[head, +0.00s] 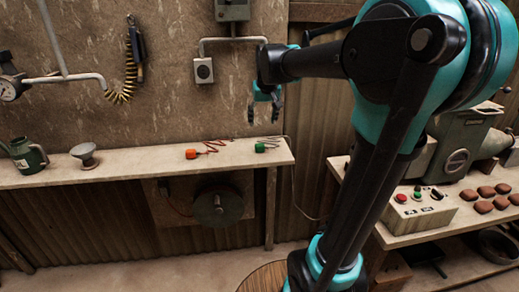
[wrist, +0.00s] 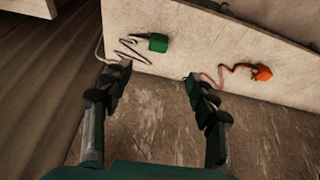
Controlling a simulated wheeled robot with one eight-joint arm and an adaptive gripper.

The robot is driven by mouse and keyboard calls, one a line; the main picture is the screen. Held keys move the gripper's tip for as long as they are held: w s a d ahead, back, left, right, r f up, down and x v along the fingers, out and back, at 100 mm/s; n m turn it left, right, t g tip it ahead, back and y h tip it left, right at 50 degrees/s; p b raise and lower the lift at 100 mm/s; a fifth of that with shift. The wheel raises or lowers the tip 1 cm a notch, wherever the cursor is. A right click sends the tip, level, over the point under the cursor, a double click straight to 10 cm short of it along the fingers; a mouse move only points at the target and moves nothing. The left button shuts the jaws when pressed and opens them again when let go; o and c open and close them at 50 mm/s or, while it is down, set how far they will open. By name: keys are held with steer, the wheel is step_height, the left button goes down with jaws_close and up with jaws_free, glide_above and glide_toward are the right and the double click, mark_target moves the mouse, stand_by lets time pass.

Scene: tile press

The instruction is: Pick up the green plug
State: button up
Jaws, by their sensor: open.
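The green plug (head: 260,148) lies on the wooden shelf (head: 130,165) near its right end, with a thin dark cord beside it. The green plug also shows in the wrist view (wrist: 158,43), beyond the fingertips and between their lines. My gripper (head: 264,112) is above the shelf over the green plug, apart from it. In the wrist view my gripper (wrist: 158,75) has its two fingers spread wide with nothing between them.
An orange plug (head: 191,153) with a red cord lies left of the green one on the shelf. A funnel-like piece (head: 85,155) and a green can (head: 27,154) stand further left. A wall socket (head: 203,70) is behind. A bench with a control box (head: 420,205) stands right.

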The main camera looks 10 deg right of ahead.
mark_target(260, 145)
steer(key=x, duration=1.6)
steer(key=shift+d+f, duration=0.1)
steer(key=shift+d, duration=0.05)
steer(key=c, duration=1.2)
steer(key=shift+c, duration=0.2)
